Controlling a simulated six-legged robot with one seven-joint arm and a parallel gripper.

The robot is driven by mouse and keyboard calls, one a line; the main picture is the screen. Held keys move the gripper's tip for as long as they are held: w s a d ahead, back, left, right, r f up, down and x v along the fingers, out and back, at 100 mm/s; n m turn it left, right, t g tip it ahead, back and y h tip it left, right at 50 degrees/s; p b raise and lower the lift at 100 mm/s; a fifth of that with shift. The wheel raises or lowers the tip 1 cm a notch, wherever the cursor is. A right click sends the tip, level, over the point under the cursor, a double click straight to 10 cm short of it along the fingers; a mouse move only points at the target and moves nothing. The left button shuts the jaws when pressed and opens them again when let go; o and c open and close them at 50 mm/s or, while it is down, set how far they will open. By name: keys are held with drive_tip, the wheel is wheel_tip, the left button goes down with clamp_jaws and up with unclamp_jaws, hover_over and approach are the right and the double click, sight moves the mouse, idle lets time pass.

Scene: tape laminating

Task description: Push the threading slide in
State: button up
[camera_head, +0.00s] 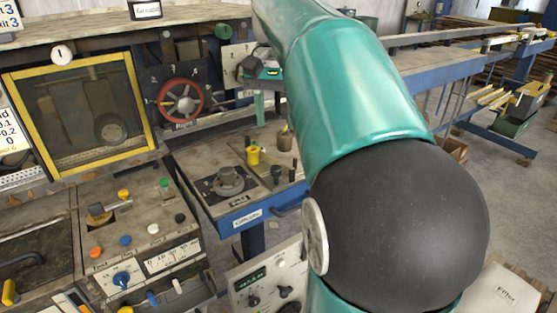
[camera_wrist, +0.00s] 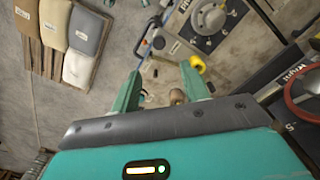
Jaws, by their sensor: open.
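My gripper (camera_wrist: 160,72) is open in the wrist view, with its two green fingers apart and nothing held between them. In the head view my gripper (camera_head: 260,108) hangs above the workbench, partly hidden by my arm. No label reading threading slide is legible, so I cannot tell for sure which part it is. A yellow knob (camera_head: 253,155) stands on the bench top below my gripper; it also shows in the wrist view (camera_wrist: 197,63) beside the right finger. A brown rounded piece (camera_head: 285,138) stands to its right and appears between the fingers in the wrist view (camera_wrist: 177,96).
A red handwheel (camera_head: 181,101) and a yellow-framed window (camera_head: 85,112) are at the left. A round dial (camera_head: 230,181) sits on the bench top. A control panel (camera_head: 130,245) with coloured buttons is at the lower left. Bags (camera_wrist: 86,30) lie on the floor side.

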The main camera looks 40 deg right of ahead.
sight(276, 167)
drive_tip(key=f, duration=1.1)
drive_tip(key=shift+s+a+f, duration=0.15)
drive_tip(key=shift+s, duration=0.1)
drive_tip(key=shift+w+f, duration=0.1)
drive_tip(key=shift+f, duration=0.15)
drive_tip(key=shift+c, duration=0.3)
clamp_jaws()
